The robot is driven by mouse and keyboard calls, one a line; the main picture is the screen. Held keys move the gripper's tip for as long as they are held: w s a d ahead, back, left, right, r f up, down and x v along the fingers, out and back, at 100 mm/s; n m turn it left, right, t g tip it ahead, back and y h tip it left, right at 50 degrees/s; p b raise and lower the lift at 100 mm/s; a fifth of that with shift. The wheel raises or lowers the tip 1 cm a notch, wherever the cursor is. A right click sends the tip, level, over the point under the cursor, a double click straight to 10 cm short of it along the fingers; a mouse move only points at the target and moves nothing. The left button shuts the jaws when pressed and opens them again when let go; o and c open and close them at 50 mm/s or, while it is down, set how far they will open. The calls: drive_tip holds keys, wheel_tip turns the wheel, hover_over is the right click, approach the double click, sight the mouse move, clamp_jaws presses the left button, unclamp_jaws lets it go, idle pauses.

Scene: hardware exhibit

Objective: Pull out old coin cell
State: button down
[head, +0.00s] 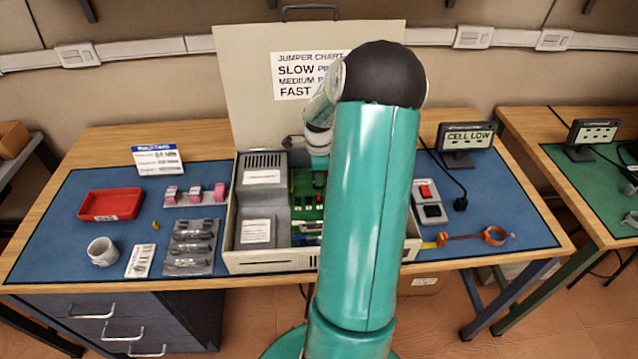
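The old coin cell cannot be made out. An open computer case (270,262) stands on the blue mat, with its tall beige lid raised behind it. A green circuit board (308,205) shows inside the case, partly covered by my teal arm. My forearm bends down over the back of the case. My gripper is hidden behind my own arm, so its fingers and anything in them do not show. A small display (466,143) at the back right reads "CELL LOW".
A red tray (111,204), a white cup (102,251), a grey tool tray (191,247) and pink-marked parts (195,194) lie left of the case. A switch box (428,202) and an orange strap (495,235) lie right.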

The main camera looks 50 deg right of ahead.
drive_tip(key=shift+r, duration=0.2)
drive_tip(key=shift+r, duration=0.35)
drive_tip(key=shift+r, duration=1.35)
drive_tip(key=shift+r, duration=2.55)
